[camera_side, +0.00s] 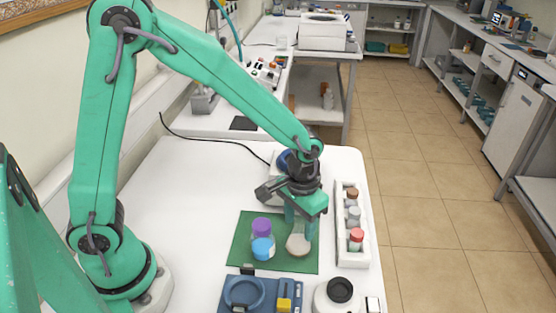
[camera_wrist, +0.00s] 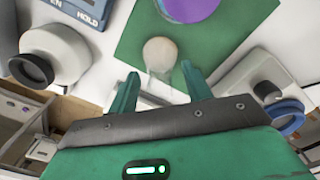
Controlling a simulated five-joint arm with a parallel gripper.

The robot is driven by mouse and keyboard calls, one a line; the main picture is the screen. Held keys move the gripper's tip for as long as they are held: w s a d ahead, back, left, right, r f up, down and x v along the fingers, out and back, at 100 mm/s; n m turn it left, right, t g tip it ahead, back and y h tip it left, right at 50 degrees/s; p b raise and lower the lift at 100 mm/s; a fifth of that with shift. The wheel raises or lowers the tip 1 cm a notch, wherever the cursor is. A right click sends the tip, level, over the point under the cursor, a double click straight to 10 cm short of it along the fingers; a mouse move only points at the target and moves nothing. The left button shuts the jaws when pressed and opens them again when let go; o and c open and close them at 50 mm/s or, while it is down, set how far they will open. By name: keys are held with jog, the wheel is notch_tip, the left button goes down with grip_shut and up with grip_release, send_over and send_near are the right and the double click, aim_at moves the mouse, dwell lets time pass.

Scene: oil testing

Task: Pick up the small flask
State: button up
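The small flask (camera_side: 298,244), clear with a pale beige round part, stands on the green mat (camera_side: 247,226) in the side view. In the wrist view the flask (camera_wrist: 160,52) lies just beyond and between my fingertips. My gripper (camera_side: 301,226) points down over the flask from behind in the side view and partly overlaps it. In the wrist view my gripper (camera_wrist: 159,73) has its two green fingers apart with nothing clamped. I cannot tell whether a finger touches the flask.
Blue-capped (camera_side: 263,248) and purple-capped (camera_side: 261,227) containers stand left of the flask on the mat. A white rack (camera_side: 353,260) with capped vials is at right. A blue device (camera_side: 262,291) and a white device with a black top (camera_side: 340,291) are in front. The table's left is clear.

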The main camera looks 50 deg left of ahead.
grip_shut()
jog(key=shift+r, duration=0.1)
jog(key=shift+r, duration=0.75)
notch_tip(320, 180, up, 2)
jog(key=shift+r, duration=0.25)
jog(key=s+d+r, duration=0.6)
jog(key=s+d, duration=0.1)
jog(key=s, duration=0.2)
jog(key=shift+d+r, duration=0.25)
jog(key=shift+r, duration=0.15)
